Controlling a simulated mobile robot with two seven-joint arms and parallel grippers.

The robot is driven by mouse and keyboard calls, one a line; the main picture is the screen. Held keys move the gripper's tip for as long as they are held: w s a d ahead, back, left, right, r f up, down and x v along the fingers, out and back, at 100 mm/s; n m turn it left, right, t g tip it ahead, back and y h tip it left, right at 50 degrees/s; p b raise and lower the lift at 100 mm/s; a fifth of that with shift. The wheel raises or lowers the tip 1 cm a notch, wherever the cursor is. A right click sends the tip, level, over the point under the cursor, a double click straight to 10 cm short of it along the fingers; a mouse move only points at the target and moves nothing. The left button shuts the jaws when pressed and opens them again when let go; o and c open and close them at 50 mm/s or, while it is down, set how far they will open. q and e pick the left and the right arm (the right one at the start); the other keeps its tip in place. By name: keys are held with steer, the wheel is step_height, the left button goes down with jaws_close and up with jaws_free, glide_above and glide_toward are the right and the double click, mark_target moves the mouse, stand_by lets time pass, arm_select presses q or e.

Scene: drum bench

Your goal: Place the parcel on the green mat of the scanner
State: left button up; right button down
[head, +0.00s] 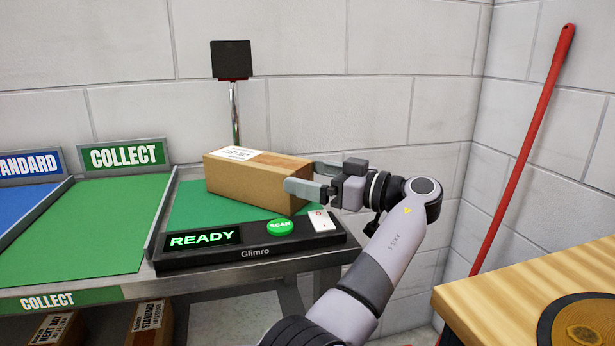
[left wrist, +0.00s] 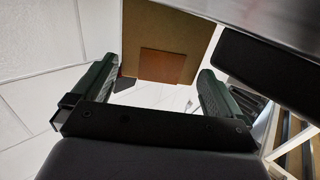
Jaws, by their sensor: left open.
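The brown cardboard parcel (head: 250,182) with a white label on top lies flat on the green mat (head: 190,212) of the scanner in the head view. My left gripper (head: 312,177) is open at the parcel's right end. In the picture its near finger overlaps the corner of that end; whether it touches cannot be told. In the left wrist view the open fingers (left wrist: 155,88) are spread, with the parcel's brown end (left wrist: 160,35) ahead between them. My right gripper is not in view.
The scanner's front panel (head: 248,251) has a READY display and a green SCAN button (head: 279,228). A dark screen on a post (head: 232,60) stands behind. The green COLLECT chute (head: 85,225) is left, empty. A wooden drum bench (head: 530,275) is at right.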

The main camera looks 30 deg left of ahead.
arm_select(q)
steer(key=d, duration=0.6)
steer(key=shift+w, duration=0.2)
